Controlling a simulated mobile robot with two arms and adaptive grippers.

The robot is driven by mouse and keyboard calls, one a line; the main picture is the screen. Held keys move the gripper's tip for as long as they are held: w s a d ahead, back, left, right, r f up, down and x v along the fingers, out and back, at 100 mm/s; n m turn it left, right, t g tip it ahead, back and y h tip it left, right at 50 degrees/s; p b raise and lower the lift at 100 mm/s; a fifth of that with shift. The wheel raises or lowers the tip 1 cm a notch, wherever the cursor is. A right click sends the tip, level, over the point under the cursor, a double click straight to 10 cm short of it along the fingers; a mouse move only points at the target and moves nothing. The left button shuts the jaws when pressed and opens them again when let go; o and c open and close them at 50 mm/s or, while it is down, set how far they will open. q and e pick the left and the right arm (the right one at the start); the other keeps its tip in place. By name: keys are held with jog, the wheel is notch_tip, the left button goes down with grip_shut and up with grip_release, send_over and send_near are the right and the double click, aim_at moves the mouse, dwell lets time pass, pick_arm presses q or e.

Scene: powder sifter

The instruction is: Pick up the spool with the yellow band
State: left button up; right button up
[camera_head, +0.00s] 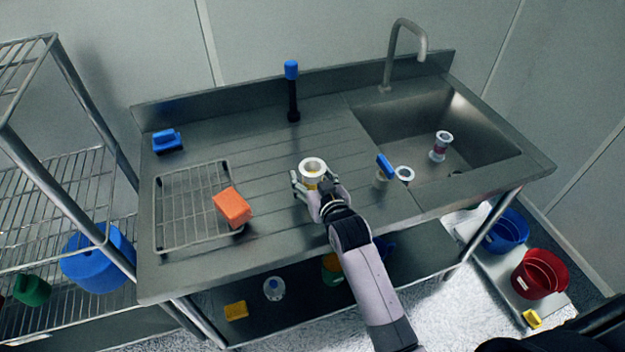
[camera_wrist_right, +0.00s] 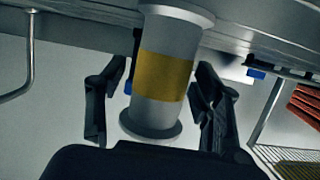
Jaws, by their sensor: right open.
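The spool with the yellow band (camera_head: 312,165) stands upright on the ribbed steel drainboard, with its pale round top facing up. In the right wrist view its yellow band (camera_wrist_right: 165,76) shows around a grey body with wider flanges. My right gripper (camera_head: 317,187) is open at the spool, one finger on each side of it. In the wrist view a gap shows on the left between finger and spool; whether the right finger touches it I cannot tell. My left gripper is out of view.
A wire rack (camera_head: 190,215) with an orange sponge (camera_head: 232,206) lies to the left. A blue-topped black brush (camera_head: 292,90) stands behind. Another spool (camera_head: 440,146) stands in the sink.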

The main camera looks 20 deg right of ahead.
jog(key=c, duration=1.3)
grip_shut()
jog(key=shift+r, duration=0.1)
